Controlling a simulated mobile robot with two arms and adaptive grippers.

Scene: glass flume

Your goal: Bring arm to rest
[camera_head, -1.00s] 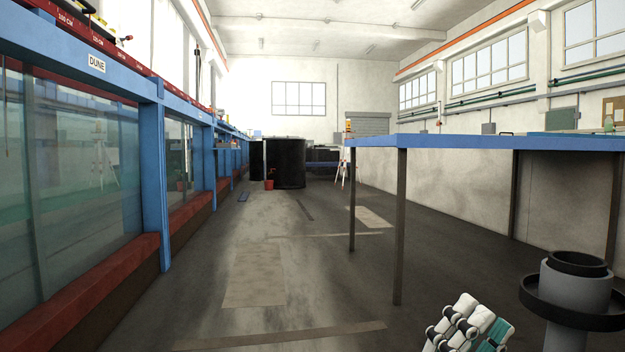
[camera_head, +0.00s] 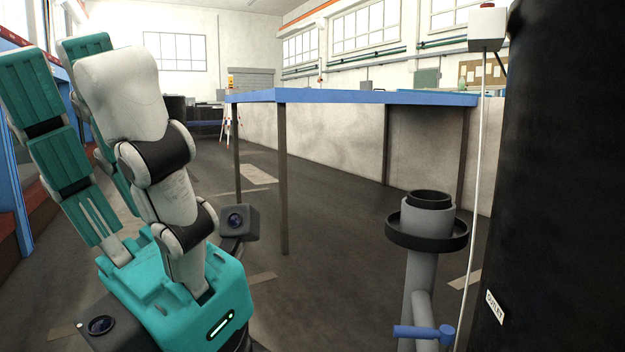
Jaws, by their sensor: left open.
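My left gripper (camera_head: 68,85) stands large in the left foreground of the head view, its fingers pointing up. It has a teal body, teal finger segments on the left and a white-and-black jointed finger on the right. The fingers are spread and nothing shows between them. It appears in front of the blue-framed flume and apart from the blue-edged table (camera_head: 350,97). My right gripper is not in view.
A grey pipe with a black collar (camera_head: 428,235) and a blue valve handle (camera_head: 423,332) stands right of centre. A big black tank (camera_head: 560,180) fills the right edge. A white control box (camera_head: 487,28) hangs beside it. Dark floor between gripper and pipe is clear.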

